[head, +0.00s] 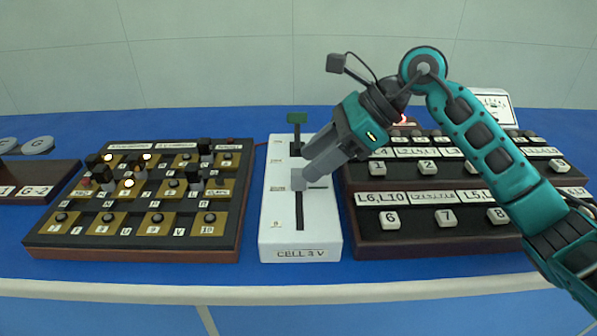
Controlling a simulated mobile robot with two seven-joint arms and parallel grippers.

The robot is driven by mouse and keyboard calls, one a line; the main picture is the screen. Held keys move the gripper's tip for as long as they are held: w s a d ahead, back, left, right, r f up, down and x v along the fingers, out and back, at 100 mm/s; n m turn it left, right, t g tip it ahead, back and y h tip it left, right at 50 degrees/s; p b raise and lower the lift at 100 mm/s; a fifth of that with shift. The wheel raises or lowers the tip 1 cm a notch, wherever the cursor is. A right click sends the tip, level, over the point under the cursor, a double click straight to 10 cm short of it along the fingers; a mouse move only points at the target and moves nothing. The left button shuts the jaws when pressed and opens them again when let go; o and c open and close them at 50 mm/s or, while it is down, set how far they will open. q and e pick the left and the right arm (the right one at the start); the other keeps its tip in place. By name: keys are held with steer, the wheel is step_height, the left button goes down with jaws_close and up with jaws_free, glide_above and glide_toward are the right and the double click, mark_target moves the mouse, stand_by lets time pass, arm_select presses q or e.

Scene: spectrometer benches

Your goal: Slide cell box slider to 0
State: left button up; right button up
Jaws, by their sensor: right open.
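The white cell box (273,205), labelled "CELL 3 V", stands upright on the blue bench. A dark vertical slot (299,212) runs down its front face, with small marks on the left side, the lowest near the slot's bottom end. My right gripper (301,178) reaches in from the right, its fingertips at the middle of the slot. It is open, though its fingers look close together from here. The fingers cover the middle of the slot, and the slider knob cannot be made out clearly there. A thin dark line shows just right of the fingertips. My left gripper is out of view.
A dark panel with brass plates, knobs and lit lamps (140,244) stands close on the left. A dark button panel (445,237) with numbered white keys stands close on the right, partly under my right arm.

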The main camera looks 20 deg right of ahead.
mark_target(299, 179)
steer(key=shift+x, duration=2.15)
steer(key=shift+c, duration=0.2)
jaws_close()
